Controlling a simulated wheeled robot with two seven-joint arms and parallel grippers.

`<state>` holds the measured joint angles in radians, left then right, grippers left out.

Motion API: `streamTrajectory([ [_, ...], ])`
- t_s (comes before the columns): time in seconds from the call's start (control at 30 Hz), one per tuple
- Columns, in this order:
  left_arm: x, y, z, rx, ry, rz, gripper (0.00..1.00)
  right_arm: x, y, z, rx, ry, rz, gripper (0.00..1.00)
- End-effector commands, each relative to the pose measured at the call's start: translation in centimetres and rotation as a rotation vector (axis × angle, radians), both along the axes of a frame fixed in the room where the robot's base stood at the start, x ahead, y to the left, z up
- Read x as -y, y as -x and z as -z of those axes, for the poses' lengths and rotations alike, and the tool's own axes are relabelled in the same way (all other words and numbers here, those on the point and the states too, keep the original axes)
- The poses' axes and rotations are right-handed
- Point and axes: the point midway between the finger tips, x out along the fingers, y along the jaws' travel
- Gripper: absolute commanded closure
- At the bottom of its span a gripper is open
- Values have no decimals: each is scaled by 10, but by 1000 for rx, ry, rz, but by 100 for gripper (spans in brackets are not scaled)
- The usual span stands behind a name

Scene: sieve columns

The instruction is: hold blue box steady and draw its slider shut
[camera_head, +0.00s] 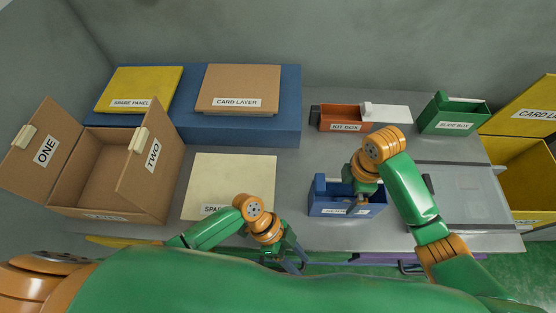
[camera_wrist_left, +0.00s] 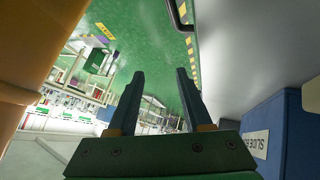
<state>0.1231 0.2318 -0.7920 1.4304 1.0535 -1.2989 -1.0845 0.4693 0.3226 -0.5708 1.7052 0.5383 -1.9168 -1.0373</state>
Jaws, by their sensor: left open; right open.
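The blue box (camera_head: 331,205) stands on the grey table, right of centre, with a white label on its front. A blue block, perhaps its slider, rises at its left end (camera_head: 320,184). My right gripper (camera_head: 361,203) points down over the box's right part; it is open, and its fingertips are partly hidden. My left gripper (camera_head: 297,262) is open and empty at the table's front edge, left of and nearer than the box. In the left wrist view its two fingers (camera_wrist_left: 158,75) are apart with nothing between them. The blue box (camera_wrist_left: 292,130) shows there at the right.
An orange kit box (camera_head: 341,115) with a white part and a green slide box (camera_head: 455,115) stand behind. A clear tray (camera_head: 475,195) lies right of the blue box. A cream panel (camera_head: 230,180) and an open cardboard box (camera_head: 85,205) are left.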

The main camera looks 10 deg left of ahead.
Motion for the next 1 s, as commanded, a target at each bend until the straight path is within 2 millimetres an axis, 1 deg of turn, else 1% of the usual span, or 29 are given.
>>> streamTrajectory([
  [0.03,-7,-33,-24,45,38,-48,50,0,0,0,0,0,0,0],
  [0.07,-12,-51,-39,70,59,-83,50,0,0,0,0,0,0,0],
  [0.1,-19,-75,-60,105,82,-128,50,0,0,0,0,0,0,0],
  [0.17,-30,-105,-91,161,113,-186,50,0,0,0,0,0,0,0],
  [0.2,-37,-121,-112,196,132,-214,50,0,0,0,0,0,0,0],
  [0.3,-52,-147,-156,272,171,-262,50,0,0,0,0,0,0,0],
  [0.4,-61,-158,-185,323,195,-285,50,0,0,0,0,0,0,0],
  [0.47,-64,-161,-194,339,203,-292,50,0,0,1,0,0,0,0],
  [0.53,-65,-162,-199,345,206,-294,50,0,0,7,-2,-1,0,0],
  [0.8,-65,-163,-199,345,208,-296,50,0,1,56,-5,0,1,0],
  [0.9,-65,-163,-199,345,207,-296,50,0,0,67,-2,0,1,0],
  [1.0,-65,-163,-199,345,207,-296,50,-1,0,71,0,-1,-1,0],
])
